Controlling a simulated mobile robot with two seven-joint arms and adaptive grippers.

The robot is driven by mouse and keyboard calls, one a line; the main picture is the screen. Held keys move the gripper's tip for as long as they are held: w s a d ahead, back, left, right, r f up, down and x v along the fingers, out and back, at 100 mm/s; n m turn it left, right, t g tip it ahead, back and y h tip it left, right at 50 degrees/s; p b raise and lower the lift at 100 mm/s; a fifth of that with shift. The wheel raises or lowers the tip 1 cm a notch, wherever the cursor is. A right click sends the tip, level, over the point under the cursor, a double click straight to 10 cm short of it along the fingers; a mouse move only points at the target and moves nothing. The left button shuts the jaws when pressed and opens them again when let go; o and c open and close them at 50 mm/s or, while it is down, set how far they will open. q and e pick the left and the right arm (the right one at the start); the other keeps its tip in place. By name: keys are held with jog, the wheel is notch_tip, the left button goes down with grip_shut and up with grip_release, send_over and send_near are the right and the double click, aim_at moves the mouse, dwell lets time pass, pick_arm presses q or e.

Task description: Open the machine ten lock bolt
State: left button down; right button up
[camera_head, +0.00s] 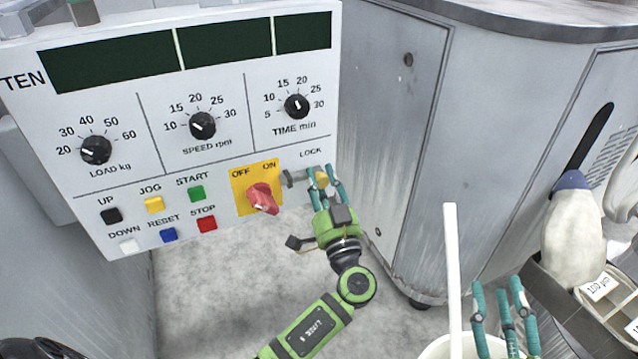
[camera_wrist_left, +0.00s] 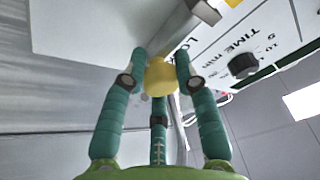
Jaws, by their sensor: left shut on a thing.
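The machine labelled TEN has a control panel (camera_head: 180,120) with a lock bolt (camera_head: 297,178) at its lower right, under the word LOCK. The bolt is a grey metal rod that lies sideways, with a yellow knob (camera_head: 321,177) at its right end. My left gripper (camera_head: 325,186) is at the knob, its teal fingers shut on it. In the left wrist view the yellow knob (camera_wrist_left: 160,76) sits between the fingertips, and the grey bolt (camera_wrist_left: 205,11) shows above it. My right gripper (camera_head: 498,290) is at the lower right, fingers apart, with nothing visible between them.
A red OFF/ON switch (camera_head: 262,198) on a yellow plate is just left of the bolt. Coloured buttons and three dials cover the panel. A grey cabinet (camera_head: 385,130) stands to the right. A white container (camera_head: 435,348) with a white stick (camera_head: 452,270) is beside my right gripper.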

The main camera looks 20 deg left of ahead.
pick_arm(q)
jog(key=shift+w+d+r, duration=0.15)
jog(key=shift+r, duration=0.2)
jog(key=c, duration=0.9)
grip_release()
jog(key=shift+w+f, duration=0.1)
jog(key=shift+f, duration=0.15)
jog(key=shift+s+d+f, duration=0.15)
jog(key=shift+s+d, duration=0.05)
jog(key=shift+s, duration=0.1)
jog(key=v, duration=1.1)
jog(key=shift+s+d, duration=0.1)
jog(key=shift+s, duration=0.05)
